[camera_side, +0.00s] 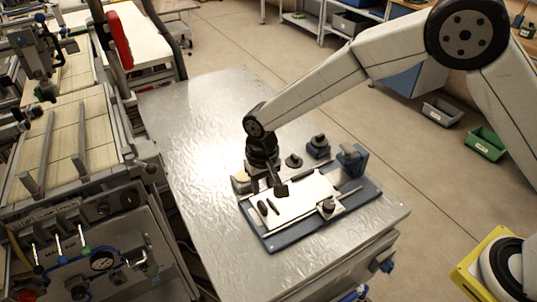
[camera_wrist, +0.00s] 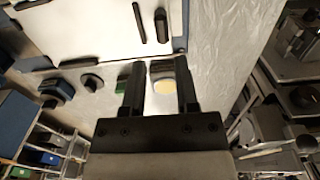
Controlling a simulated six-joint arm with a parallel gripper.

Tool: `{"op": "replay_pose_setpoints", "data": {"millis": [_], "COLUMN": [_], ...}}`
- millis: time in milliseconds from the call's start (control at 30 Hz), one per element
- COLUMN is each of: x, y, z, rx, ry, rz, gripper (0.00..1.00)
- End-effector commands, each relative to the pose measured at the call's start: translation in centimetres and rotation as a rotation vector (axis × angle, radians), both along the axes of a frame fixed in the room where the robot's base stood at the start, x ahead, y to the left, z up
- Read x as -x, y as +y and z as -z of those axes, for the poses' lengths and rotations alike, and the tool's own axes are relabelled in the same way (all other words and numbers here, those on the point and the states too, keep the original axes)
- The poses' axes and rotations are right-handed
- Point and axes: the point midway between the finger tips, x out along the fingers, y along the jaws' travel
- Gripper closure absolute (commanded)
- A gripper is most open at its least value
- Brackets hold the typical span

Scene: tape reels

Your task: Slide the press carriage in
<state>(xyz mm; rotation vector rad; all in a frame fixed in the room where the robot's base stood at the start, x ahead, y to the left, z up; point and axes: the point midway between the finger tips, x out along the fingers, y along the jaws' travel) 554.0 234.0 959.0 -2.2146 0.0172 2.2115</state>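The press is a low blue base (camera_side: 283,243) on the metal table, with a pale flat plate (camera_side: 300,204) lying on it, likely the carriage. Two short dark bars (camera_side: 268,208) stand on the plate's left part. The plate also shows at the top of the wrist view (camera_wrist: 85,30), with its bars (camera_wrist: 161,25). A blue block (camera_side: 352,158) stands at the base's right end. My gripper (camera_side: 267,186) is above the base's back left edge, behind the bars. In the wrist view its fingers (camera_wrist: 160,72) are apart, with no part of the plate between them.
A cream-topped dark piece (camera_wrist: 163,85) shows between and beyond my fingers; it stands at the base's left in the side view (camera_side: 240,181). Dark knobbed pieces (camera_side: 318,146) (camera_side: 293,160) stand behind the base. A knob (camera_side: 327,207) sits at the plate's front. The table's left part is clear.

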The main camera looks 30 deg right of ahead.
Motion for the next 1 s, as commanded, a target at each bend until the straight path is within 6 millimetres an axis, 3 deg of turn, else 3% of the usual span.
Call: {"op": "replay_pose_setpoints", "data": {"millis": [433, 1000], "x": [0.0, 0.0], "y": [0.2, 0.2], "z": [1.1, 7.2], "rx": [0.001, 0.001], "ry": [0.002, 0.002], "rz": [0.001, 0.000], "gripper": [0.62, 0.62]}}
